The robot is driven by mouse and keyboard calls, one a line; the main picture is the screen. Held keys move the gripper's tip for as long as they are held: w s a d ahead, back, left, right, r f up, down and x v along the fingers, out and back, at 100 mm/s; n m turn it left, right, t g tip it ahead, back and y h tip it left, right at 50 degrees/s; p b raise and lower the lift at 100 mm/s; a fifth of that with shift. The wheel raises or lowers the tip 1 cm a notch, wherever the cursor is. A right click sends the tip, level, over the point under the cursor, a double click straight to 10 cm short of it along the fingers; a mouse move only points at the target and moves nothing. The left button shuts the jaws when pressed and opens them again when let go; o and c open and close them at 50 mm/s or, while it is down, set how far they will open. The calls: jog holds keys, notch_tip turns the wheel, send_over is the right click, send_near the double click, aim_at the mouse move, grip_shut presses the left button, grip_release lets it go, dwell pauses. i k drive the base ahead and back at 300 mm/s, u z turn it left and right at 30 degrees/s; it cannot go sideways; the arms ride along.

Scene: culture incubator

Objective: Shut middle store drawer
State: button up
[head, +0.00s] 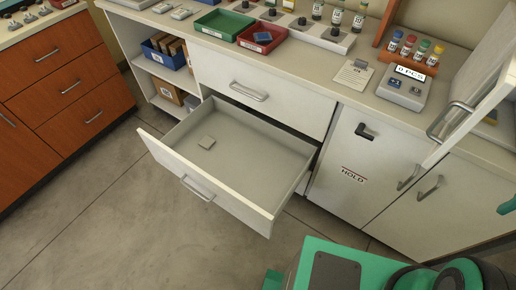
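The white store drawer (230,203) stands pulled well out of the cabinet, below a closed white drawer (262,94). Its front has a metal bar handle (198,189). Nothing is touching the drawer front. My gripper is not in view; only green and dark parts of my own body show at the bottom right.
A white door with a bar handle (450,122) sticks out at the upper right. A cupboard marked HOLD (352,174) is closed right of the drawer. Open shelves with a blue bin (164,56) are at left. The grey floor (100,225) before the drawer is clear.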

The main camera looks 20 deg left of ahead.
aim_at(253, 167)
jog(key=u, duration=1.65)
